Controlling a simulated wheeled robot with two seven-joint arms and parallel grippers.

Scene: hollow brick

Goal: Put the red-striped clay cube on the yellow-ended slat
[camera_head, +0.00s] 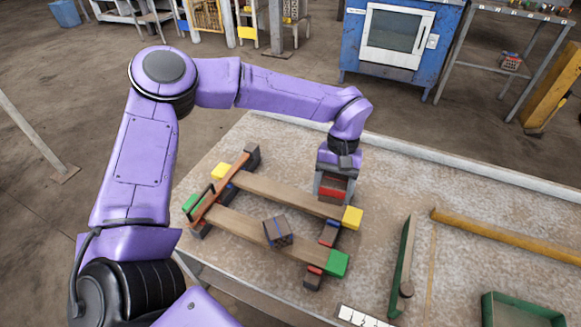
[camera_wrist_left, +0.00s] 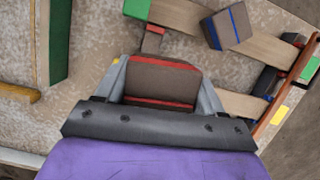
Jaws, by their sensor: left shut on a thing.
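My left gripper (camera_head: 333,196) is shut on the red-striped clay cube (camera_head: 333,187), a brown block with red bands. The cube also shows between the two grey fingers in the left wrist view (camera_wrist_left: 162,82). The yellow-ended slat (camera_head: 280,193) is a wooden plank with a yellow block-like tip at each end. The cube is at its right part, near the right yellow tip (camera_head: 352,217). I cannot tell whether cube and slat touch. In the left wrist view the slat (camera_wrist_left: 242,105) runs behind the gripper, which hides much of it. My right gripper is not in view.
A parallel green-ended slat (camera_head: 235,227) carries a blue-striped cube (camera_head: 277,232). Dark and coloured supports lie under the slat ends. A thin orange-brown bar (camera_head: 218,190) crosses the left ends. A green-sided bar (camera_head: 402,265), yellow rail (camera_head: 500,235) and green tray (camera_head: 515,312) are to the right.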

